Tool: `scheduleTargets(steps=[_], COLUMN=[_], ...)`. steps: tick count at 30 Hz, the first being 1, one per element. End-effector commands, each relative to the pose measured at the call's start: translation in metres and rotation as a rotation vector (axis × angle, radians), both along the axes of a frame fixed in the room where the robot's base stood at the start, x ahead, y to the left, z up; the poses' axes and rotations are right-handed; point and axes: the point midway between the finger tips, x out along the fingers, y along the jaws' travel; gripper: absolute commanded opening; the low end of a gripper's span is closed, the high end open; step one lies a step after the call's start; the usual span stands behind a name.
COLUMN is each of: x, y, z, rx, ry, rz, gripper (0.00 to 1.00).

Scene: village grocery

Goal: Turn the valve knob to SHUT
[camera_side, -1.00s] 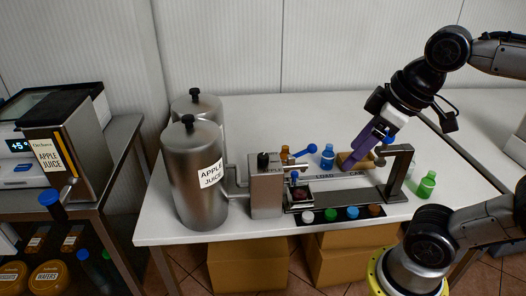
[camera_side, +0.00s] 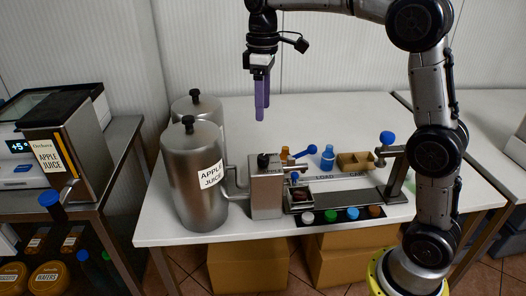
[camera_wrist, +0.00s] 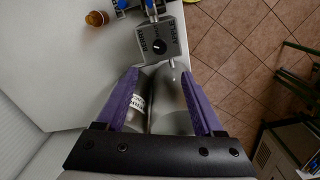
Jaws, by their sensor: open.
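The valve knob (camera_side: 263,161) is a small black knob on top of a grey metal valve box (camera_side: 266,194). My gripper (camera_side: 262,118) has purple fingers pointing down, high above the table, behind and above the knob in the side view. In the wrist view the gripper (camera_wrist: 160,72) is open and empty, with the knob beyond its fingertips.
Two steel tanks (camera_side: 191,203) stand left of the valve box, one labelled APPLE JUICE, joined by a pipe. A blue bottle (camera_side: 327,158), a cardboard tray (camera_side: 355,162) and a metal track (camera_side: 345,197) lie right. The back of the white table (camera_side: 345,115) is clear.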

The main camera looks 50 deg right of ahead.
Motion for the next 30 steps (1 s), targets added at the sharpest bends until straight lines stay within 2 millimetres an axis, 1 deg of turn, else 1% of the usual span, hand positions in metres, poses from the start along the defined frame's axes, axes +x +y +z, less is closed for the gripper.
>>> scheduleTargets(steps=[5, 8, 18, 21, 25, 30], x=[0.0, -0.001, -0.001, -0.001, 0.0, -0.001], y=[-0.001, -0.001, -0.001, 0.0, -0.001, 0.0], z=[-0.018, -0.035, -0.101, -0.116, -0.13, -0.138], rx=[0.001, 0.001, 0.0, 0.0, 0.0, 0.0], ry=[0.007, 0.007, 0.008, 0.007, 0.004, 0.004], rz=[-0.002, -0.002, -0.002, -0.002, -0.002, -0.002], gripper=[0.69, 0.69, 0.69, 0.69, 0.69, 0.69])
